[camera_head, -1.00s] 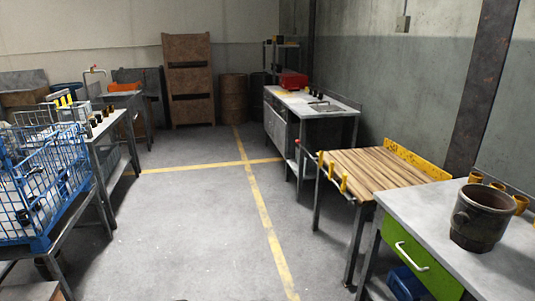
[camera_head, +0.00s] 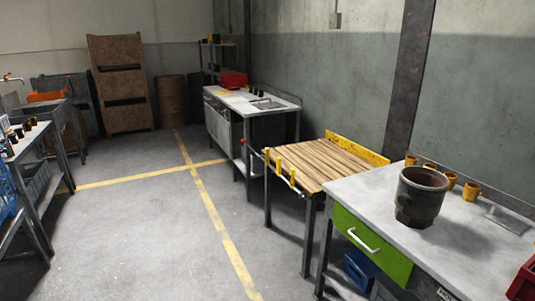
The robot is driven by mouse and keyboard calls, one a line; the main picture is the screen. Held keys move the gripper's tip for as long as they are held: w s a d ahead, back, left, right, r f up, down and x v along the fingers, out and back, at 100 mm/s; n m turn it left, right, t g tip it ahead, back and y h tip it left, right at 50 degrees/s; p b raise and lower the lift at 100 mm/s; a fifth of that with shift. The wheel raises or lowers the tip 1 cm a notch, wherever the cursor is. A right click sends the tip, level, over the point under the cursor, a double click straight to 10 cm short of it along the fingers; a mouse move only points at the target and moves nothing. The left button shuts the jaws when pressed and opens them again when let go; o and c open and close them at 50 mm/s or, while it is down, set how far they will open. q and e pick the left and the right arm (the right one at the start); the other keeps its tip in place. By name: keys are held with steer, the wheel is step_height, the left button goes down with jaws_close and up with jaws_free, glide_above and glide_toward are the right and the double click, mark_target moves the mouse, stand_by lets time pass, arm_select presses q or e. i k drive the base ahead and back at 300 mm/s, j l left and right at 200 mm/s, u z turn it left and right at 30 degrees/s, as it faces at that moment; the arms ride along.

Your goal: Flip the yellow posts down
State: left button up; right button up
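Three small yellow posts stand upright along the left edge of the wood-slat table (camera_head: 325,165): the far post (camera_head: 266,155), the middle post (camera_head: 279,165) and the near post (camera_head: 292,178). A thin rail appears to run along that edge by the posts. A yellow plate (camera_head: 358,150) stands along the table's back edge. Neither of my grippers is in view.
A grey bench (camera_head: 385,195) with a green drawer (camera_head: 370,247) and a dark pot (camera_head: 420,197) adjoins the slat table. A metal workbench (camera_head: 250,100) stands beyond. The floor (camera_head: 130,235) left of the tables is clear.

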mark_target(279, 171)
steer(key=i+j, duration=0.2)
steer(key=i, duration=0.45)
steer(key=i+j, duration=0.25)
steer(key=i, duration=0.45)
steer(key=i+j+u, duration=0.1)
steer(key=i, duration=0.55)
steer(key=i+j, duration=0.3)
steer(key=i, duration=0.4)
steer(key=i+j, duration=0.15)
steer(key=i, duration=0.5)
steer(key=i+j+u, duration=0.1)
steer(key=i, duration=0.6)
